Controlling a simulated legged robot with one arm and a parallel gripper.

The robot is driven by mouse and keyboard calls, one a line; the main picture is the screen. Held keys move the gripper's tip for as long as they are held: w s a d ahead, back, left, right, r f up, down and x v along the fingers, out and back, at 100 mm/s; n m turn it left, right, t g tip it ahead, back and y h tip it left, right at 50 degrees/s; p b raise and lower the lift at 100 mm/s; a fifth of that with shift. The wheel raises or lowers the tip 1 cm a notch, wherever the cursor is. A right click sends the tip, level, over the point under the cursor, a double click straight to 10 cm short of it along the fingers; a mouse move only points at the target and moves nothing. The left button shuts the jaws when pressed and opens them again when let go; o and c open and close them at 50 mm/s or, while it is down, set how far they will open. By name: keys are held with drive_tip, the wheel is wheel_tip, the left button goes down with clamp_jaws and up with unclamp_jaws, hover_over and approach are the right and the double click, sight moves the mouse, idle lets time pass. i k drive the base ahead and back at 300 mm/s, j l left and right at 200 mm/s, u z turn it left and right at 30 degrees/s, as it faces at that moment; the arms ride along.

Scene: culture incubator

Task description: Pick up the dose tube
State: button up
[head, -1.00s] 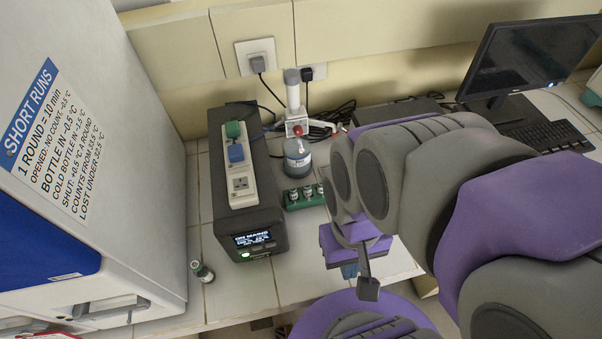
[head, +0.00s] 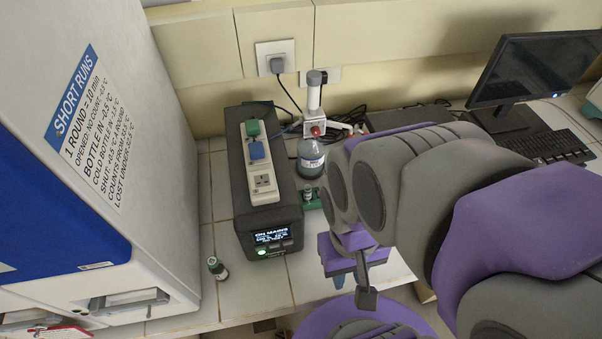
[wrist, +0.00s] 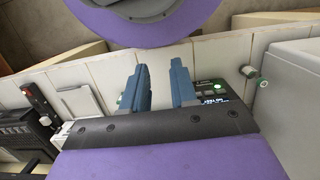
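No label reading "dose tube" is legible.
The white and blue incubator (head: 125,150) fills the left. The black power unit (head: 270,222) carries a power strip (head: 262,182). Bare counter (head: 235,295) lies around the lone vial. A monitor (head: 530,65) stands at right.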

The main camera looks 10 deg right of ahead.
sight(307, 188)
drive_tip(key=k+u, duration=0.1)
drive_tip(key=k, duration=0.5)
drive_tip(key=k+j+u, duration=0.1)
drive_tip(key=k, duration=0.5)
drive_tip(key=l+u, duration=0.1)
drive_tip(key=u, duration=0.3)
drive_tip(key=l+u, duration=0.1)
drive_tip(key=u, duration=0.3)
drive_tip(key=l+u, duration=0.1)
drive_tip(key=u, duration=0.3)
drive_tip(key=l+u, duration=0.15)
drive_tip(key=u, duration=0.25)
drive_tip(key=k+l, duration=0.1)
drive_tip(key=l, duration=0.4)
drive_tip(key=k+l, duration=0.1)
drive_tip(key=l, duration=0.4)
drive_tip(key=k+l, duration=0.1)
drive_tip(key=l, duration=0.4)
drive_tip(key=k+l, duration=0.1)
drive_tip(key=l, duration=0.4)
drive_tip(key=k+l+u, duration=0.1)
drive_tip(key=l, duration=0.4)
